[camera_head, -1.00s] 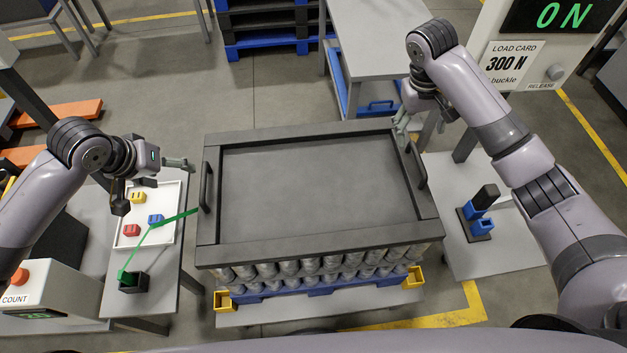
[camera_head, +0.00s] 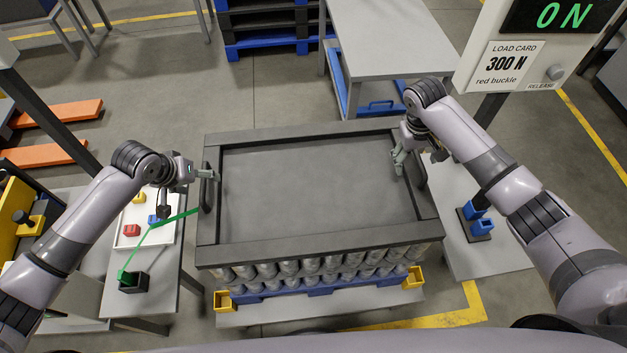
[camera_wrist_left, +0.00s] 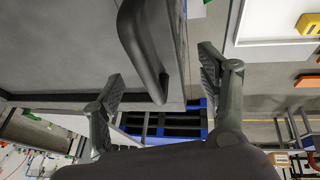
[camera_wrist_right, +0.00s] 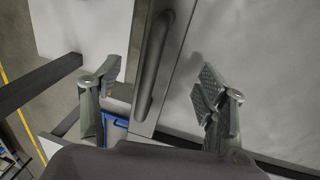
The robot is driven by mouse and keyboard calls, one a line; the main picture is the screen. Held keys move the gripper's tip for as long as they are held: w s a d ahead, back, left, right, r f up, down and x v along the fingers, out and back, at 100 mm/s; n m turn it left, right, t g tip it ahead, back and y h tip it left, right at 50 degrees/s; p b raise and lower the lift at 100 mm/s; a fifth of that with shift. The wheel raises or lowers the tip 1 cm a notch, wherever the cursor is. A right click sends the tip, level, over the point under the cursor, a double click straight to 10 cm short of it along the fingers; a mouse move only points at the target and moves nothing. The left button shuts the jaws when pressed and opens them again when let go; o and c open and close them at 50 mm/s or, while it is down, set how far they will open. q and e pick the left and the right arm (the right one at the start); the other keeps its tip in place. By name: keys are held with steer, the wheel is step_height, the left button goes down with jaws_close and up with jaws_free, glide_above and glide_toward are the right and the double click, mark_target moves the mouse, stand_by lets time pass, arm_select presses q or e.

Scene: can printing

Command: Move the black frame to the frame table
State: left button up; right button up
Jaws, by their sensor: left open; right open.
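The black frame (camera_head: 320,253) lies flat on top of a pallet load of silver cans (camera_head: 315,270) in the head view. It has an upright handle on its left side (camera_head: 207,186) and one on its right side (camera_head: 418,165). My left gripper (camera_wrist_left: 160,85) is open, with the left handle (camera_wrist_left: 143,45) between its fingers in the left wrist view. My right gripper (camera_wrist_right: 160,85) is open, with the right handle (camera_wrist_right: 154,62) between its fingers in the right wrist view. Neither gripper is closed on a handle. Parts of the handles are hidden by the fingers in the head view.
A grey table (camera_head: 385,45) stands behind the load at the top. A white tray (camera_head: 165,236) with coloured buckles and a green strap is on the left table. A side table (camera_head: 500,255) with blue buckles stands right. A load card sign (camera_head: 508,63) is at upper right.

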mark_target(208, 184)
arm_select(q)
steer(key=shift+x, duration=2.6)
arm_select(e)
steer(key=shift+d+f, duration=0.25)
steer(key=shift+f, duration=1.05)
steer(key=shift+d+f, duration=0.25)
steer(key=shift+f, duration=1)
arm_select(q)
steer(key=shift+c, duration=0.2)
arm_select(e)
steer(key=shift+c, duration=0.3)
arm_select(q)
jaws_close()
arm_select(e)
jaws_close()
arm_select(q)
steer(key=shift+w+r, duration=0.15)
steer(key=shift+r, duration=0.15)
arm_select(e)
steer(key=shift+w+r, duration=0.1)
steer(key=shift+r, duration=0.2)
